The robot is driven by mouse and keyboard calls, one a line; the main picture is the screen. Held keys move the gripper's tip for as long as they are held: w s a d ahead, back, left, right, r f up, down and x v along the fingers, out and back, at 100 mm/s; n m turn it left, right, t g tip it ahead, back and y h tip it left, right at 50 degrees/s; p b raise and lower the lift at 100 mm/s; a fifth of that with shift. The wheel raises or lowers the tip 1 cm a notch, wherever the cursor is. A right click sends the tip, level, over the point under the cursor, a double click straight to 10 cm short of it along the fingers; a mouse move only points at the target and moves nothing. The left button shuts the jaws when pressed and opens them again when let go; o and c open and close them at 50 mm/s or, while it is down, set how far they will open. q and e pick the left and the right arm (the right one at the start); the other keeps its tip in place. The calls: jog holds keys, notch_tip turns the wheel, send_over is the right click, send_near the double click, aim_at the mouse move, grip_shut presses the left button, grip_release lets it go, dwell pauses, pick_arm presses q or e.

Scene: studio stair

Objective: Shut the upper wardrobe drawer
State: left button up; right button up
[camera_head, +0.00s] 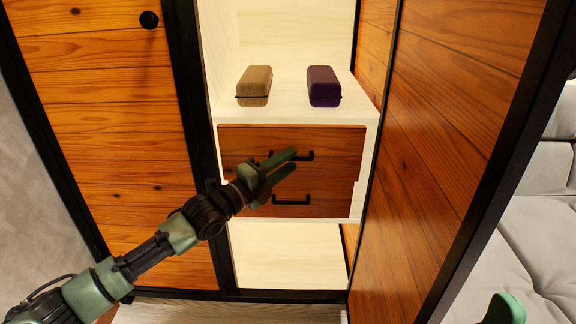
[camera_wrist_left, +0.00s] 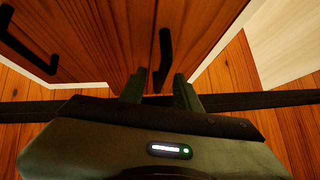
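The upper wardrobe drawer (camera_head: 240,140) has a reddish wood front with a black bar handle (camera_head: 306,155). Its front looks wider than the lower drawer front and seems to stand a little forward; I cannot tell how far. My left gripper (camera_head: 294,160) is in front of the upper drawer, close to its handle, and hides part of it. In the left wrist view its two fingers (camera_wrist_left: 160,92) are apart with nothing between them. A black handle (camera_wrist_left: 165,50) lies just beyond the fingertips; contact cannot be told.
The lower drawer (camera_head: 335,198) has a similar handle (camera_head: 291,200). A tan case (camera_head: 254,84) and a purple case (camera_head: 323,86) lie on the shelf above. Wooden door panels (camera_head: 120,130) flank the opening. A pale sofa (camera_head: 530,235) stands at the right.

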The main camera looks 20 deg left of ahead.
pick_arm(q)
jog(key=shift+w+d, duration=0.15)
jog(key=shift+w, duration=0.1)
grip_shut()
dwell(1.4)
